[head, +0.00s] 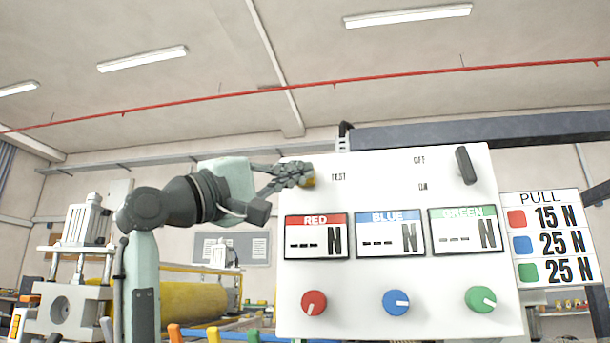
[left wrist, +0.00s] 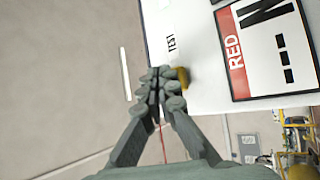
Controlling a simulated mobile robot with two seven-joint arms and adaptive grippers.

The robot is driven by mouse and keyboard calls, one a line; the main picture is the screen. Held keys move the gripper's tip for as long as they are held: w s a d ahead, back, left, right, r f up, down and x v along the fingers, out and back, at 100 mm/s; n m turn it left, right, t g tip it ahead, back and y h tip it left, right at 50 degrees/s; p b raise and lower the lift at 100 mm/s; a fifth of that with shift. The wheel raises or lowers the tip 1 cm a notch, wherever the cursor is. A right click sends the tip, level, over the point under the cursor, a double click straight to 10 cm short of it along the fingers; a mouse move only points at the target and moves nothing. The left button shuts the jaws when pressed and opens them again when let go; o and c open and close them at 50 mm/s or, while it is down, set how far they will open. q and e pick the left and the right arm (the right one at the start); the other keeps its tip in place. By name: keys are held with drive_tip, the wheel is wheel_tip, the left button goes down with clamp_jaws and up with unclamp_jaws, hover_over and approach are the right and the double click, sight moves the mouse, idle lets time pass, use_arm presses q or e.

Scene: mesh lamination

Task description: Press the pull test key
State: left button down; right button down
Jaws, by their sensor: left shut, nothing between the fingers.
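The white control panel (head: 350,265) stands upright in front of me. Its yellow key (head: 310,178), beside the word TEST, is at the upper left and partly hidden behind my left gripper (head: 303,175). In the left wrist view the yellow key (left wrist: 184,77) shows just beside the closed fingertips (left wrist: 162,76). My left gripper is shut and empty, with its tips at the key; I cannot tell whether they touch it. The red display (head: 317,236), blue display (head: 390,234) and green display (head: 466,230) each show dashes and N. My right gripper is not in view.
Red (head: 314,303), blue (head: 396,303) and green (head: 480,299) knobs sit low on the panel. A black switch (head: 466,166) is at its upper right. A PULL sign (head: 548,238) lists 15, 25 and 25 N. A yellow roller (head: 195,302) lies behind my left arm.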

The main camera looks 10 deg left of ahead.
use_arm(q)
drive_tip(key=shift+w, duration=0.6)
idle(0.4)
drive_tip(key=shift+s, duration=1)
drive_tip(key=s, duration=0.5)
idle(0.3)
idle(0.8)
